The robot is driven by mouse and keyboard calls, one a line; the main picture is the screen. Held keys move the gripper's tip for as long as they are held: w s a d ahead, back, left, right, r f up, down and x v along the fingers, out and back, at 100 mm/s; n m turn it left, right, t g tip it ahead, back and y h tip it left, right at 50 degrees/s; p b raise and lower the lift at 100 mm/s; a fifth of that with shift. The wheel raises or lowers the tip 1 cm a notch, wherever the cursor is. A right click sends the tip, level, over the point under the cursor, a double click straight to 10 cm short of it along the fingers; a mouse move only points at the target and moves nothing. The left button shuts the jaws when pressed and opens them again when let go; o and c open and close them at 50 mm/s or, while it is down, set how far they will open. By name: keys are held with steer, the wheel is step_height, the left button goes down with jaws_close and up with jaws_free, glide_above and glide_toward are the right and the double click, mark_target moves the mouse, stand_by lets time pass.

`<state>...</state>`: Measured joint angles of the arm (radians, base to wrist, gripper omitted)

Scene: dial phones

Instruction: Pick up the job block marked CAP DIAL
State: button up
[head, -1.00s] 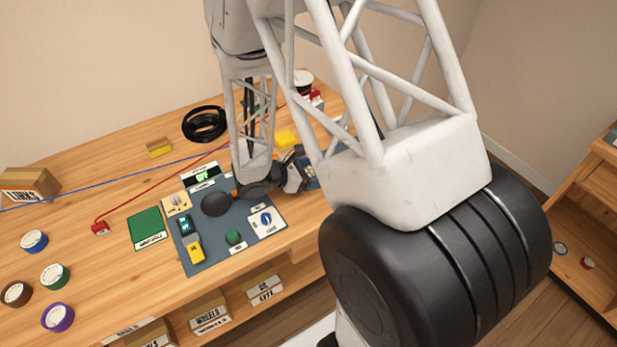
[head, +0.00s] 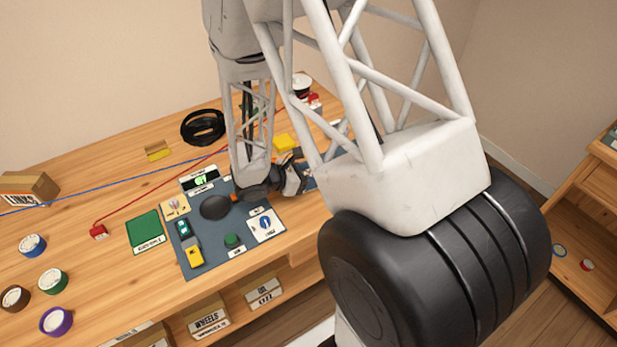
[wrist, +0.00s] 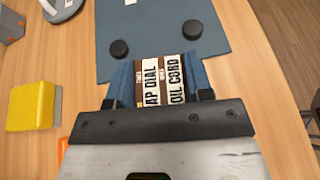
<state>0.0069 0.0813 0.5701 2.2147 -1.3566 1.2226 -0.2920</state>
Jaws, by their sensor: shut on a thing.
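A block (wrist: 152,88) with white label strips and a brown band sits between the fingers of my gripper (wrist: 160,97) in the wrist view. One strip reads "AP DIAL", its first letter hidden, and the other reads "OIL CORD". Blue faces flank the block on both sides; I cannot tell whether they belong to a holder. My gripper is shut on the block. In the head view my gripper (head: 291,174) is partly hidden behind my arm, at the right edge of the blue-grey mat, and the block cannot be made out there.
The blue-grey mat (head: 210,262) holds a yellow item (head: 195,256), a green button (head: 233,241) and a dark disc (head: 215,207). Two black round knobs (wrist: 119,48) lie ahead in the wrist view. A yellow block (wrist: 34,102) is to the left. Bare wood lies right.

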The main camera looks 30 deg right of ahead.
mark_target(309, 174)
steer(key=shift+r, duration=4.95)
